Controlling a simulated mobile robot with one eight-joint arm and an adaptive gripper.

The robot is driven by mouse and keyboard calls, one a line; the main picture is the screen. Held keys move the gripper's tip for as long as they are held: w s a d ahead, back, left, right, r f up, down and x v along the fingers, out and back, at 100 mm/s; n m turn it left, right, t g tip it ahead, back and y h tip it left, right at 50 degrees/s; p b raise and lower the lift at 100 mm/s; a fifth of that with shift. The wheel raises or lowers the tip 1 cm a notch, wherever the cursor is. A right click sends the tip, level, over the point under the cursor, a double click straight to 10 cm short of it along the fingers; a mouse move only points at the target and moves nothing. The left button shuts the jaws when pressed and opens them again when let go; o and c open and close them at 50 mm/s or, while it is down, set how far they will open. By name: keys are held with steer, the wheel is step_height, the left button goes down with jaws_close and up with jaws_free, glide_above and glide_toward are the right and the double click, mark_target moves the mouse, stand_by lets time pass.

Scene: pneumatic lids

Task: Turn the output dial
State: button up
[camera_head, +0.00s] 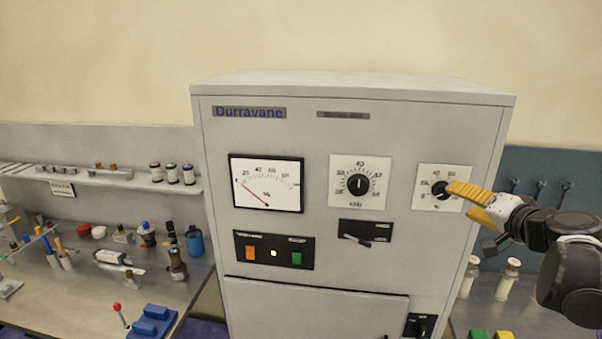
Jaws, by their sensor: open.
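A grey cabinet (358,116) labelled "Durravane" fills the middle. At the right of its front is a small white-faced dial (425,175) marked in %, which looks like the output dial. Its black knob (439,188) shows just left of my gripper (457,198). My gripper has yellow fingers, is open, and reaches in from the right. Its fingertips are at the knob's right side and cover part of the dial face; I cannot tell whether they touch the knob. The % meter (266,184) has its needle towards the low left end.
A button panel (273,252) has orange and green buttons. Cluttered benches flank the cabinet. White bottles (508,280) stand below my arm.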

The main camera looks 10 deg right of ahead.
mark_target(444, 193)
steer(key=x, duration=0.8)
steer(key=shift+w+f+p, duration=0.1)
steer(key=shift+w+p, duration=0.2)
steer(key=shift+p, duration=0.05)
steer(key=shift+c, duration=0.4)
steer(key=shift+s, duration=0.1)
steer(key=c, duration=1.1)
